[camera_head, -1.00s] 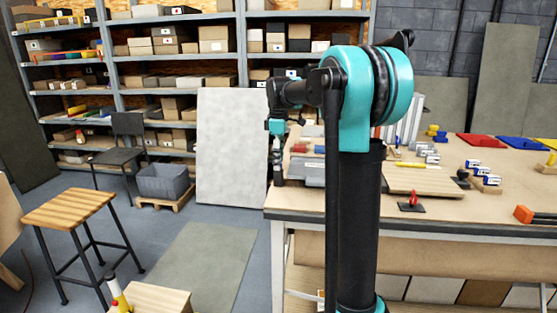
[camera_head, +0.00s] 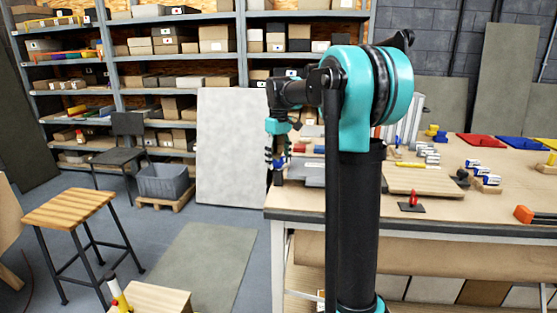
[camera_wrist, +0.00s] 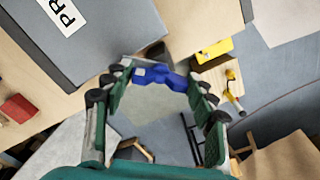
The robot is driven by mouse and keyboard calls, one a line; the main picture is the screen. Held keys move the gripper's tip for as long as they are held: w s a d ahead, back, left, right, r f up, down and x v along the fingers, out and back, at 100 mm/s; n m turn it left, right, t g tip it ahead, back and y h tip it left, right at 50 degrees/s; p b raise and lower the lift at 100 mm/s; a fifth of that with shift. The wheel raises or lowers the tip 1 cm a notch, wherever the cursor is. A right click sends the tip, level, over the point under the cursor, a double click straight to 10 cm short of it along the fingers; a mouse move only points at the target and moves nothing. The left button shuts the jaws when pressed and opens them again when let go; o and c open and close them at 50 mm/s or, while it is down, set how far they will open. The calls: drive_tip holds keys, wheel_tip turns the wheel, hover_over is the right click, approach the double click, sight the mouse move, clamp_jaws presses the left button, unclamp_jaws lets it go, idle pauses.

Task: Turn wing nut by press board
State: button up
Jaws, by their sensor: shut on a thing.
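A blue wing nut (camera_wrist: 158,76) shows in the wrist view near the edge of the grey press board (camera_wrist: 100,35), which has a white label with "PR" readable. My gripper (camera_wrist: 163,76) has its green fingers on both sides of the wing nut and is shut on it. In the head view my gripper (camera_head: 277,156) points down at the table's left end, beside the grey board (camera_head: 314,172). The wing nut is too small there to make out clearly, and my arm hides part of the board.
A yellow block (camera_wrist: 217,49) and a red block (camera_wrist: 18,108) are near the board. The workbench (camera_head: 450,212) carries a wooden board (camera_head: 420,180) and several small parts to the right. A stool (camera_head: 70,212) stands on the floor at left.

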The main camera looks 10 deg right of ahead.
drive_tip(key=m, duration=0.5)
drive_tip(key=shift+m, duration=2.4)
drive_tip(key=o, duration=1.2)
drive_tip(key=shift+c, duration=0.2)
wheel_tip(320, 180, up, 12)
